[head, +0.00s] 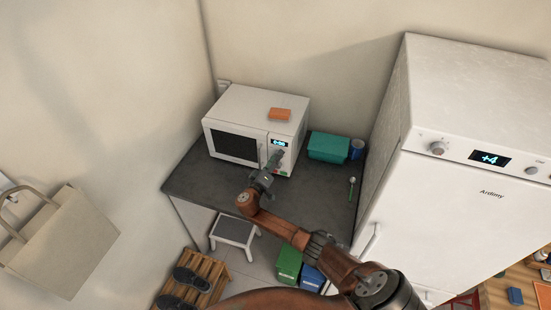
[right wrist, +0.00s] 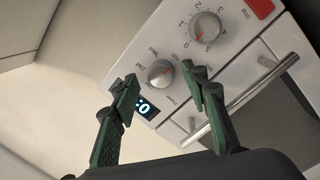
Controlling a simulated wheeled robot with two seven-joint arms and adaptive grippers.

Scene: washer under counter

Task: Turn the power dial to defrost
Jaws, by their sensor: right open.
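The white microwave (head: 233,109) stands on the dark counter, with its control panel at the right of its front. In the right wrist view the panel appears turned over. The power dial (right wrist: 160,73), a round grey knob with small labels around it, sits beside the lit display (right wrist: 146,107). Its exact setting is too small to read surely. A second dial with numbers (right wrist: 205,27) lies further up that view. My right gripper (right wrist: 160,84) is open in front of the panel, and the power dial shows between its fingertips. Contact cannot be told. My left gripper is out of view.
The microwave door handle (right wrist: 240,103) runs close to my right gripper's finger. An orange block (head: 280,114) lies on the microwave. A teal box (head: 328,148) and blue cup (head: 357,148) stand right of it. The tall white fridge (head: 450,220) bounds the counter at right.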

